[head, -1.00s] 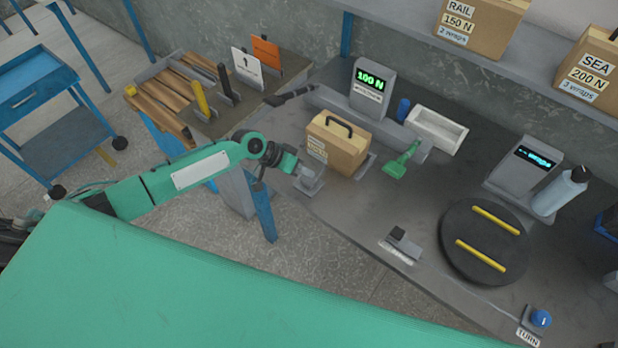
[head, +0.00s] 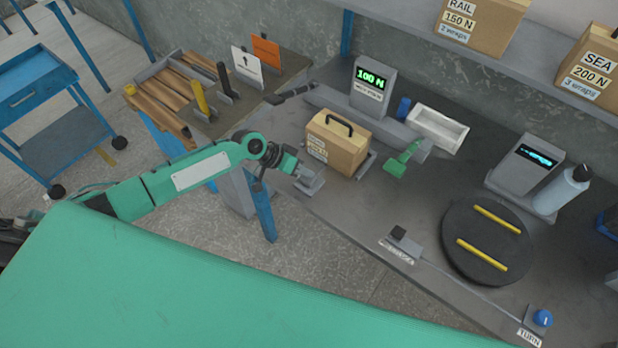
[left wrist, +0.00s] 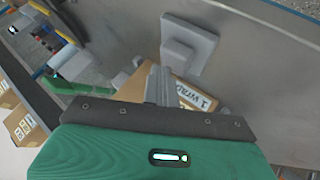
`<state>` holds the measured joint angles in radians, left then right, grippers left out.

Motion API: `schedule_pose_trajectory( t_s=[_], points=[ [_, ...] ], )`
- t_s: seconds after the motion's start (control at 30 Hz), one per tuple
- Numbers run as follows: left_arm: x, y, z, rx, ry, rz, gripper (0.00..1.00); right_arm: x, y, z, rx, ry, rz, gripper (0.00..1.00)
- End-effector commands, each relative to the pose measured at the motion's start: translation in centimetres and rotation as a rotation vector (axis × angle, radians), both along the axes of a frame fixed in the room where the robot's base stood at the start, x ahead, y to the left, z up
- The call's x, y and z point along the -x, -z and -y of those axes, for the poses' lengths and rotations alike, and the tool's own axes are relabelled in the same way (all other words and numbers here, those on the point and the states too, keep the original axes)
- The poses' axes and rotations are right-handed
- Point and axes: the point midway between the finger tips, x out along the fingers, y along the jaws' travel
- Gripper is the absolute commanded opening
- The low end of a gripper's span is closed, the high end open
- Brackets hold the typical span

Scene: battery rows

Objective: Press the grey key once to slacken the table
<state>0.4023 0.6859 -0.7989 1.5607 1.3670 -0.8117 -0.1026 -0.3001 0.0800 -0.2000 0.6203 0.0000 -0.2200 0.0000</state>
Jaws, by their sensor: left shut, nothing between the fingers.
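A grey key (head: 314,184), a block on a flat base, sits at the table's left front edge. It also shows in the left wrist view (left wrist: 190,45). My left gripper (head: 299,172) is shut and empty, just above or beside this key; contact cannot be told. In the left wrist view its fingers (left wrist: 158,82) lie close to the key's lower left. A tan box (head: 338,148) with a black handle stands just right of the gripper. A display (head: 371,87) behind it reads 100 N. My right gripper is not in view.
A green tool (head: 402,162) lies right of the box. A dark key (head: 404,239) with a label is at the front edge. A round black turntable (head: 470,262) with yellow bars and a blue knob (head: 541,318) are farther right. The table (head: 390,205) between is clear.

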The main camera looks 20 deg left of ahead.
Motion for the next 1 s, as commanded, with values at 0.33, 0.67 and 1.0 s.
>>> schedule_pose_trajectory(
  t_s=[0.33, 0.67, 1.0],
  points=[
    [-0.02, 0.09, -0.01, 0.0, 0.0, 0.0, 0.0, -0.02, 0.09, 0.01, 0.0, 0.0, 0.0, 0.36],
    [-0.02, 0.45, -0.01, 0.0, -0.001, 0.001, 0.0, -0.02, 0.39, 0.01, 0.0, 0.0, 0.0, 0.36],
    [-0.02, 0.87, -0.02, 0.0, 0.0, 0.0, 0.0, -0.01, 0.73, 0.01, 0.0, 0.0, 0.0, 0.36]
  ],
)
